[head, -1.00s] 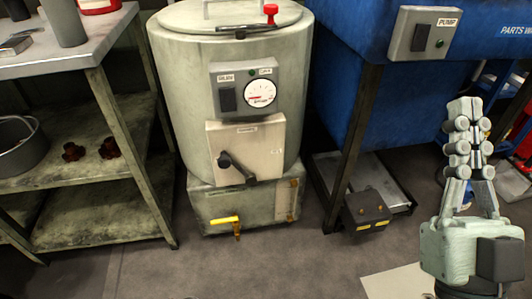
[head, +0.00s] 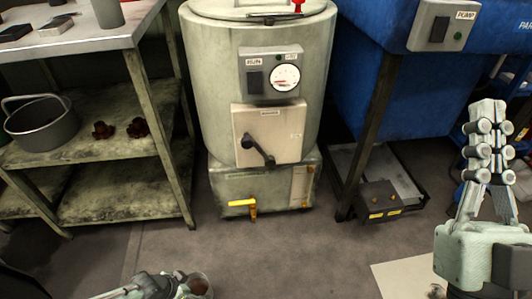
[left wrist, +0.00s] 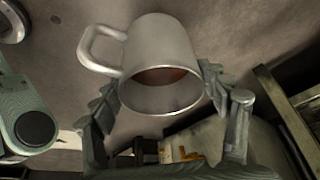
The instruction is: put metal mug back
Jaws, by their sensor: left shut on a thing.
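The metal mug (left wrist: 160,45) is grey, with a side handle and brown contents, seen large in the left wrist view. My left gripper (left wrist: 163,88) is shut on it, with one finger on each side of the mug. In the head view the mug (head: 200,284) shows partly at the bottom edge, beside my left gripper (head: 172,285), which is partly cut off. My right gripper (head: 487,112) points up at the right, its fingers close together and empty.
A metal shelf table (head: 90,38) stands at left, with a grey pot (head: 42,130) and two dark red parts (head: 103,130) on its middle shelf. A pale tank (head: 225,70) stands in the centre, a blue parts washer (head: 405,110) at right. The floor (head: 290,255) in front is clear.

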